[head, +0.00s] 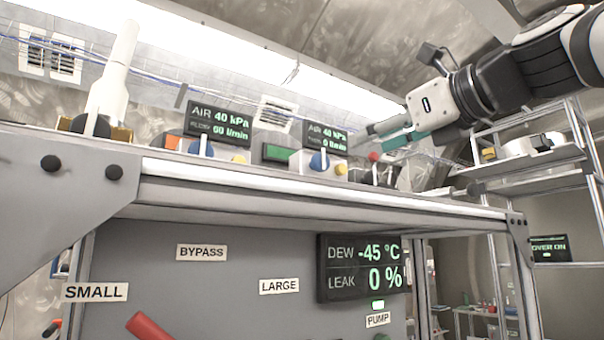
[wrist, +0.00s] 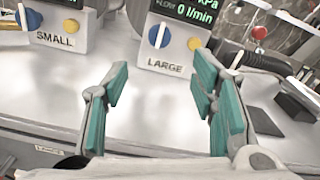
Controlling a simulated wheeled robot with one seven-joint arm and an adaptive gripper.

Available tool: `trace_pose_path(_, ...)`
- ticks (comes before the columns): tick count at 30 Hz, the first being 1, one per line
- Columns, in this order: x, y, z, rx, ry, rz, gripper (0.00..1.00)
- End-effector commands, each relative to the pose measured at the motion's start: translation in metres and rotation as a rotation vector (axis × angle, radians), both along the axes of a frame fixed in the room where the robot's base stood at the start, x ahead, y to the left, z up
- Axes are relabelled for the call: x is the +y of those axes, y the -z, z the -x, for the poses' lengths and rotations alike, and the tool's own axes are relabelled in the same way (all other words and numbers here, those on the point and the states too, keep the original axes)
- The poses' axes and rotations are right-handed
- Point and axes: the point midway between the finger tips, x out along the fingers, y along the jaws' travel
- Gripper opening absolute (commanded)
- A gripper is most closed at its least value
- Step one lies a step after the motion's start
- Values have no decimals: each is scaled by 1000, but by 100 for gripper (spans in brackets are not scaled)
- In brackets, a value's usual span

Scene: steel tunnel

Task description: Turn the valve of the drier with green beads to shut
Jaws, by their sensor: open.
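My gripper (head: 388,134) is open and empty above the bench, at the right in the head view. In the wrist view its teal fingers (wrist: 160,75) are spread apart, with bare bench between them. Beyond them is a box marked LARGE with a blue round valve (wrist: 159,36) and pale upright handle; this valve also shows in the head view (head: 319,161). Left of it, a box marked SMALL carries another blue valve (wrist: 29,19), seen in the head view too (head: 200,149). My fingers are apart from both valves. I cannot make out green beads in either view.
The AIR displays read 60 l/min at left (head: 218,123) and 0 l/min at right (head: 325,137). A yellow knob (wrist: 194,43) is beside the LARGE valve. A red knob (wrist: 258,33), clear vessels and a black hose (wrist: 262,63) crowd the right. The bench front (wrist: 150,110) is clear.

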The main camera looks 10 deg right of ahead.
Motion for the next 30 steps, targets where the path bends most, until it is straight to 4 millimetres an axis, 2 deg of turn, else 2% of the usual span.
trace_pose_path(12,26,1,-75,2,-3,-4,52)
trace_pose_path(18,35,0,-104,0,-1,-5,52)
trace_pose_path(24,39,0,-118,-1,-1,-6,52)
trace_pose_path(30,40,0,-121,-1,0,-6,52)
